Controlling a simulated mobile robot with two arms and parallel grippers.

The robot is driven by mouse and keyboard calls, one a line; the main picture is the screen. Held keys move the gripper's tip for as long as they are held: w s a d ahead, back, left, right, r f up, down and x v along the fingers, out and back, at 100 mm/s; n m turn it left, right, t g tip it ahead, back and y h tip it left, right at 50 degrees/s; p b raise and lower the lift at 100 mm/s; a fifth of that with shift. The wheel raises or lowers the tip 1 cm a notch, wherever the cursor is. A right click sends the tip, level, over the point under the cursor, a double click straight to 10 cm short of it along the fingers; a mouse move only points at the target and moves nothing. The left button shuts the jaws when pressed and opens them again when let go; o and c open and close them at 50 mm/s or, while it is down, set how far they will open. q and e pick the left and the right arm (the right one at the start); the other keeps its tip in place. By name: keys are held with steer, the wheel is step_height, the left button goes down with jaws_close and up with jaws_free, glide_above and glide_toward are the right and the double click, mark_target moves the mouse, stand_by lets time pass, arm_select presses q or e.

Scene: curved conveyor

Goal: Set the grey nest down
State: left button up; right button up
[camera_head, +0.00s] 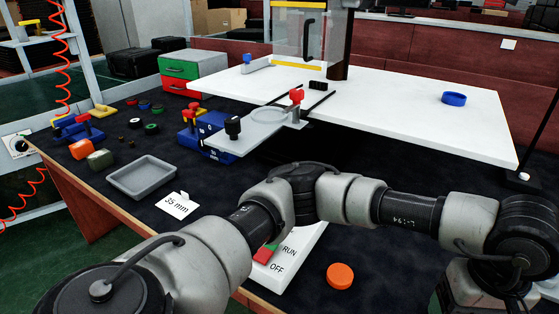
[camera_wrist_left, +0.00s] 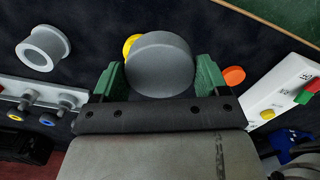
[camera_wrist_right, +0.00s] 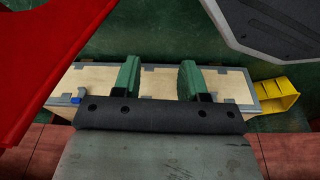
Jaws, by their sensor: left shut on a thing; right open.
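The grey nest (camera_wrist_left: 160,68), a thick round grey piece, is between the green fingers of my left gripper (camera_wrist_left: 160,85) in the left wrist view. The gripper is shut on it. It partly covers a yellow round piece (camera_wrist_left: 130,42) behind it. Whether the nest touches any surface cannot be told. My right gripper (camera_wrist_right: 158,68) is open and empty in the right wrist view. Neither gripper's fingers can be made out in the head view, where my arms cross the foreground.
An orange disc (camera_head: 340,275) lies on the dark mat near the RUN/OFF panel (camera_head: 290,255). A grey tray (camera_head: 113,181) and a "35 mm" card (camera_head: 178,205) are at left. A grey ring (camera_wrist_left: 43,48) shows in the left wrist view. A wooden box (camera_wrist_right: 225,83) lies beyond my right gripper.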

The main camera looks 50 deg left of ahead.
arm_select(q)
steer(key=shift+d, duration=0.15)
arm_select(e)
steer(key=shift+w, duration=0.1)
arm_select(q)
glide_above(390, 302)
step_height(390, 302, down, 7)
steer(key=shift+f, duration=0.2)
step_height(390, 302, down, 3)
steer(key=shift+f, duration=0.4)
arm_select(e)
steer(key=shift+w+a+r, duration=0.1)
steer(key=shift+w+r, duration=0.25)
steer(key=shift+r, duration=0.05)
arm_select(q)
steer(key=shift+f, duration=0.1)
arm_select(e)
steer(key=shift+r, duration=0.15)
